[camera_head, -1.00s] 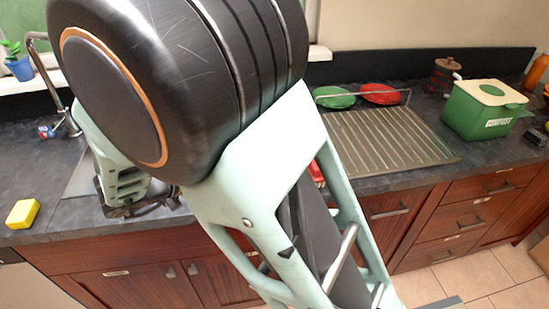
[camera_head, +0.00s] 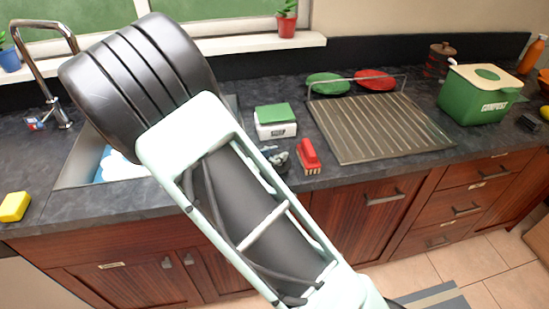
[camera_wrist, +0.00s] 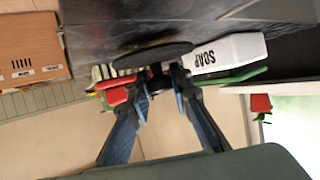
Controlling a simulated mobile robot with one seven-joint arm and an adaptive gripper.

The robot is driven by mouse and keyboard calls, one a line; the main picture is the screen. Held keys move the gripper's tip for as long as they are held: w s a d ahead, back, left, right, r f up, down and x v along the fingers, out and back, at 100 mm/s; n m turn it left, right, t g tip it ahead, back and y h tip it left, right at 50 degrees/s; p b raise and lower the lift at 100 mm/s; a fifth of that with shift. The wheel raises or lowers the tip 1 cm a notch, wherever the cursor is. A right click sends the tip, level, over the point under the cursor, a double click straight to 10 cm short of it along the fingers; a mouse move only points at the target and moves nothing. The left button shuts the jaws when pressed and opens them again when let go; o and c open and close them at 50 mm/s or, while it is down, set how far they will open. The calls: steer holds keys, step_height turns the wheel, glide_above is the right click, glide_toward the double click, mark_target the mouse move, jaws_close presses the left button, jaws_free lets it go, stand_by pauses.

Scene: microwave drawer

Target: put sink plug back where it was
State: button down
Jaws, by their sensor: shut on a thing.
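The sink plug is a dark round disc (camera_wrist: 153,55) held in my gripper (camera_wrist: 160,82) in the wrist view. The two fingers are shut on its stem. The disc is close to the dark worktop; I cannot tell whether they touch. In the head view my gripper (camera_head: 275,157) shows only in part beside my arm, between the white and green soap box and the red brush. The plug cannot be made out there. The sink (camera_head: 76,165) is at the left, with white suds in it, mostly hidden behind my arm.
The soap box (camera_head: 275,129) and red brush (camera_head: 308,157) are close to my gripper. A ribbed drying rack (camera_head: 375,132) is to the right, with green and red plates behind. A yellow sponge (camera_head: 14,206) and tap (camera_head: 45,60) are left. A compost bin (camera_head: 480,98) stands far right.

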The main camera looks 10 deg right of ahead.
steer(key=shift+f, duration=0.45)
steer(key=shift+f, duration=0.15)
steer(key=c, duration=1.7)
jaws_free()
steer(key=shift+c, duration=0.2)
steer(key=shift+s+a+r, duration=0.15)
steer(key=shift+a+r, duration=0.1)
steer(key=v, duration=1.1)
steer(key=shift+s+a+p, duration=0.15)
steer(key=shift+s+p, duration=0.1)
steer(key=shift+p, duration=0.05)
steer(key=shift+w, duration=0.15)
